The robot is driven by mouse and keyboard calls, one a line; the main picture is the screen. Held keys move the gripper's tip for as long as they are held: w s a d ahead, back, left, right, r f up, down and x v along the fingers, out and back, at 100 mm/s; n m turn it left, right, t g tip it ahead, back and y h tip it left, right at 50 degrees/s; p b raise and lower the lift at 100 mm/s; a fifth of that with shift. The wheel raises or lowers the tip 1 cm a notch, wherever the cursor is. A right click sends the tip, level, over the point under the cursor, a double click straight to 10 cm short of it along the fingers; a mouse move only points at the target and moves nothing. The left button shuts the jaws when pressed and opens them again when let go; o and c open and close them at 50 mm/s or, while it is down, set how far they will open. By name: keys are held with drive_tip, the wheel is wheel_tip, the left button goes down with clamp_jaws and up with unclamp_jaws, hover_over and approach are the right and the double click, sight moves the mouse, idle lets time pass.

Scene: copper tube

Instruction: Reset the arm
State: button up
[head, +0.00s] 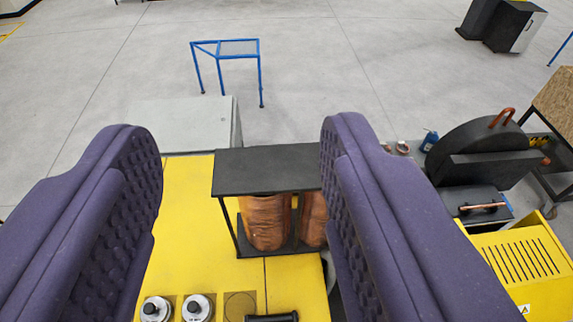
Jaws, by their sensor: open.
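My gripper (242,165) is in the head view, with one purple padded finger at the left and one at the right. The fingers stand wide apart, and nothing is held between them. Beyond and below them is a black stand (268,168) with a flat top. Copper-coloured rolls (268,222) sit under that top. The right finger hides the right part of the stand.
A yellow surface (185,220) lies below, with round silver-and-black fittings (198,308) near the front. A grey box (185,125) stands behind it. Black machinery (485,150) and a yellow vented cover (520,258) are at the right. A blue frame (238,48) stands on open floor.

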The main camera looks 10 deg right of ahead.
wheel_tip(320, 180, down, 40)
drive_tip(key=b, duration=4)
drive_tip(key=shift+f, duration=0.25)
